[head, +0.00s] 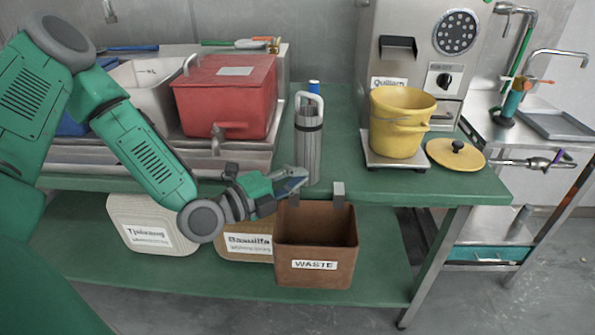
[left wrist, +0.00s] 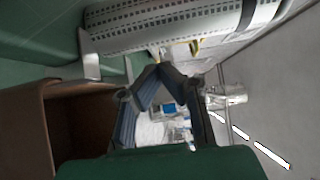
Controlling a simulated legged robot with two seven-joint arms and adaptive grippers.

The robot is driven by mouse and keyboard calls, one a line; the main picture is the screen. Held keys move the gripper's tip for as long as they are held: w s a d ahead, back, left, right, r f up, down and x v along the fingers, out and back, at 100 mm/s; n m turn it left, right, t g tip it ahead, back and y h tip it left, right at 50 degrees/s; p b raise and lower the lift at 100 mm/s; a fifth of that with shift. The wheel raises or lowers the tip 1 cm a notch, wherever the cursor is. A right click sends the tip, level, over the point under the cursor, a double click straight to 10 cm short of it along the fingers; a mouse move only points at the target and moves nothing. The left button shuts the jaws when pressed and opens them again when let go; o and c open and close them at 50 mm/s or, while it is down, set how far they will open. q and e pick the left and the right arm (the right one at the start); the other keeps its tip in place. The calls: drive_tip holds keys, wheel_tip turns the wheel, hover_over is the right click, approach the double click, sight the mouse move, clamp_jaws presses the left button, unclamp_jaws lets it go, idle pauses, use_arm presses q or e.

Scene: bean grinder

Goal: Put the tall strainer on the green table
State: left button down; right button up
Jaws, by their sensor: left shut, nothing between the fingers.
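The tall strainer (head: 308,145) is a grey perforated cylinder with a pale looped handle at its top. It stands upright on the green table (head: 360,181), near the front edge. It also shows lying across the top of the left wrist view (left wrist: 175,25). My left gripper (head: 302,177) is at the table's front edge, just left of the strainer's lower part. Its fingers meet at the tips in the left wrist view (left wrist: 160,72), empty, with the strainer outside them. I cannot tell whether they touch it. My right gripper is not in view.
A brown waste bin (head: 315,265) hangs below the front edge by the gripper. A red container (head: 225,95) with a spigot stands left of the strainer. A yellow pot (head: 400,125) on a scale and its lid (head: 455,153) stand right. Bare tabletop lies between.

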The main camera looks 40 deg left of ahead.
sight(297, 161)
use_arm(q)
drive_tip(key=shift+w+a+r, duration=0.1)
drive_tip(key=shift+w+a, duration=0.15)
drive_tip(key=shift+w, duration=0.35)
drive_tip(key=shift+w+a+r, duration=0.1)
drive_tip(key=shift+w+a, duration=0.15)
drive_tip(key=shift+w, duration=0.3)
drive_tip(key=shift+w+a+f, duration=0.1)
drive_tip(key=shift+a+f, duration=0.2)
drive_tip(key=shift+a, duration=0.5)
drive_tip(key=shift+d, duration=0.1)
drive_tip(key=w, duration=0.3)
drive_tip(key=shift+r, duration=0.2)
drive_tip(key=shift+w+a, duration=0.3)
drive_tip(key=shift+a+f, duration=0.15)
drive_tip(key=shift+a, duration=0.45)
drive_tip(key=shift+d, duration=0.1)
